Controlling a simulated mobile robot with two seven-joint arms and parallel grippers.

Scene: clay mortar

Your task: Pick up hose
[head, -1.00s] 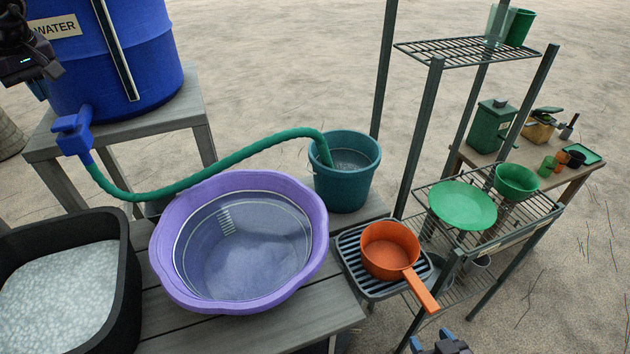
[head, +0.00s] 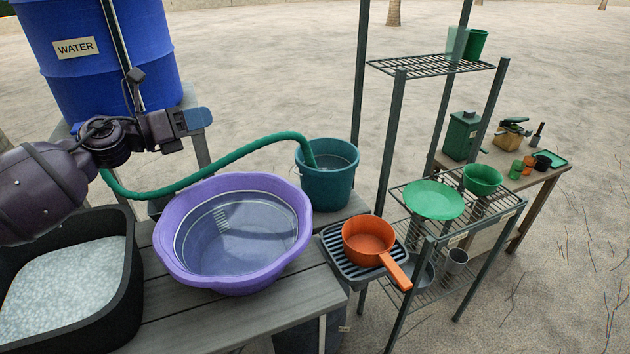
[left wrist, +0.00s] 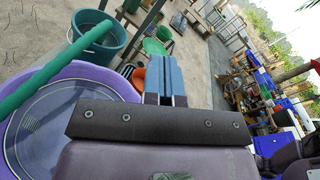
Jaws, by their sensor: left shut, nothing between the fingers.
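The green hose (head: 222,163) runs from the blue water barrel (head: 95,65) in an arch behind the purple basin, and its end hangs in the teal bucket (head: 327,190). My left gripper (head: 198,121) is shut and empty, above and behind the hose's left part in the head view, apart from it as far as I can tell. My left arm hides the barrel's tap. In the left wrist view the hose (left wrist: 55,65) crosses at upper left, beside the blue fingers (left wrist: 166,78). My right gripper is out of view.
The purple basin (head: 298,215) with water stands on the grey bench. A black tub (head: 125,285) of pale material is at left. An orange pan (head: 368,241) sits on a rack, and a metal shelf (head: 430,68) stands at right.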

